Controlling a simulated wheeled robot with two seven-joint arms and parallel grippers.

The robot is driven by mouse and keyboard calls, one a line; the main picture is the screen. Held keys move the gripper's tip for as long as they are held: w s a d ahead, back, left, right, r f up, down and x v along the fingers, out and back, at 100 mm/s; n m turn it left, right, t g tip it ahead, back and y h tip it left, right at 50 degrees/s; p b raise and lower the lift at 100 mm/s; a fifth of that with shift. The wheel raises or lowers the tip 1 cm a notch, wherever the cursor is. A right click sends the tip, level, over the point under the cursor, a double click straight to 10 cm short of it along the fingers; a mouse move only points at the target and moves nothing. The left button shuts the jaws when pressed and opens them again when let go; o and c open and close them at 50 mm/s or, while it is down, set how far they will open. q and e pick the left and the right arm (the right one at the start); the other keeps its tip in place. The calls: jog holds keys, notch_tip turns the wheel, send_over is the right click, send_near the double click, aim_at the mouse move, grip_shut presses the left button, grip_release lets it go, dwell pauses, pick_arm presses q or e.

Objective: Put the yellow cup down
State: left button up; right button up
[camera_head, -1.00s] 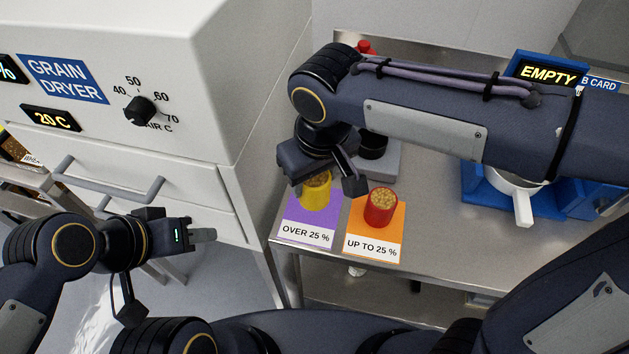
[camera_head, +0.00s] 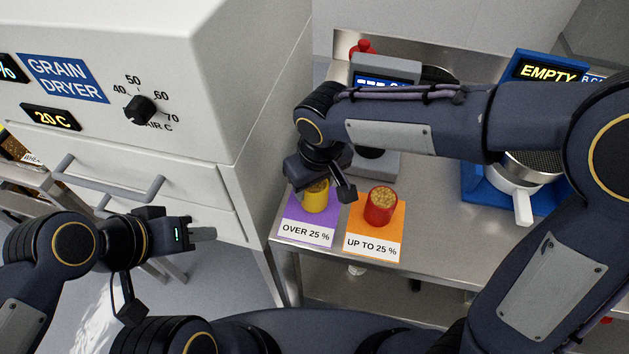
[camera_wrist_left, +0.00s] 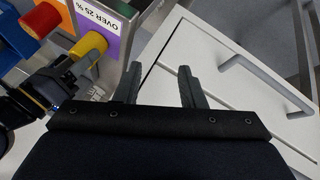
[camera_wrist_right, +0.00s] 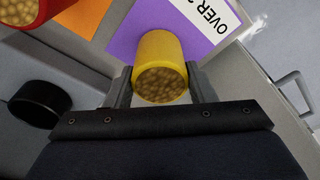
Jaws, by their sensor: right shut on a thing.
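The yellow cup (camera_head: 316,198), filled with grain, is upright at the purple "OVER 25 %" mat (camera_head: 297,213). It also shows in the right wrist view (camera_wrist_right: 160,48) between the fingers of my right gripper (camera_wrist_right: 160,88). My right gripper (camera_head: 322,182) is shut on the cup from behind. Whether the cup's base touches the mat is hard to tell. The left wrist view shows the cup (camera_wrist_left: 88,46) over the mat too. My left gripper (camera_head: 203,233) is open and empty in front of the dryer drawers, its fingers apart in the left wrist view (camera_wrist_left: 160,88).
A red cup (camera_head: 381,207) of grain stands on the orange "UP TO 25 %" mat (camera_head: 362,236), right beside the yellow cup. A grey device with a dark round top (camera_head: 372,160) stands behind. The grain dryer (camera_head: 200,100) is left.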

aim_at(319, 190)
jog(key=o, duration=1.1)
jog(key=shift+f, duration=0.1)
notch_tip(319, 190, up, 12)
jog(key=s, duration=0.2)
jog(key=s+d+m+y, duration=0.2)
jog(key=s+d+m, duration=0.1)
jog(key=d, duration=1.2)
jog(key=s+d+f+m+t, duration=0.4)
jog(key=s+d+f+m, duration=0.1)
jog(key=s, duration=0.4)
jog(key=shift+d+f+m+y+p, duration=0.3)
jog(key=shift+d+f+y+p, duration=0.1)
jog(key=shift+d+f, duration=0.6)
jog(key=shift+d+r, duration=0.1)
jog(key=shift+r, duration=0.05)
